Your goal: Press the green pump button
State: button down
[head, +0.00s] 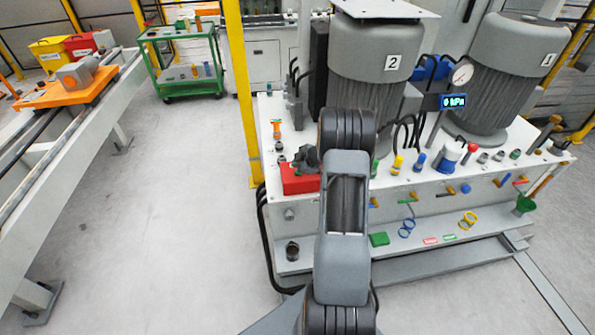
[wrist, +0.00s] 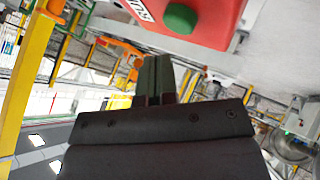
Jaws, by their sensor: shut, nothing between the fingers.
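The green pump button (wrist: 180,18) is a round knob on a red box (wrist: 215,30) at the top of the wrist view. A white label with black letters sits beside it. My gripper (wrist: 154,62) is shut and empty, with its fingertips just below and left of the button in that view. I see a gap in the picture between tips and button, but cannot tell the depth. In the head view the red box (head: 300,182) sits at the left front of the white pump bench (head: 275,220). My arm stands in front of the bench, and the button cannot be made out there.
Two grey motors, labelled 2 (head: 372,65) and 1 (head: 515,60), stand on the bench. A display (head: 453,101) reads 0 kPa. Coloured valves and fittings line the front. A yellow post (head: 240,100) rises at the bench's left.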

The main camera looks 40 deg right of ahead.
jog(key=shift+r+p, duration=2.15)
jog(key=shift+r, duration=0.05)
jog(key=shift+d+f, duration=0.1)
jog(key=d+m+h, duration=0.1)
jog(key=s+d+f+m+h, duration=0.1)
jog(key=d, duration=0.1)
jog(key=s+d+f+m+g+h, duration=0.1)
jog(key=h, duration=0.1)
jog(key=shift+s+d, duration=0.1)
jog(key=shift+d, duration=0.05)
jog(key=s+m+h, duration=0.1)
jog(key=s+d+r+m+g+h, duration=0.1)
jog(key=shift+d+r+m, duration=0.2)
jog(key=shift+r+m, duration=0.05)
jog(key=shift+m, duration=0.15)
jog(key=s+a+r+m+y+b, duration=0.1)
jog(key=s+a+r+m, duration=0.1)
jog(key=s+a+r, duration=0.4)
jog(key=s+a+r+m+g+y, duration=0.1)
jog(key=s+a+r, duration=0.6)
jog(key=a, duration=0.8)
jog(key=s+a+r+m+g+y+b, duration=0.1)
jog(key=s+a+r+m, duration=0.2)
jog(key=s+a+r, duration=0.4)
jog(key=a, duration=0.4)
jog(key=shift+s+a+b, duration=0.25)
jog(key=shift+s+b, duration=0.1)
jog(key=shift+s, duration=0.05)
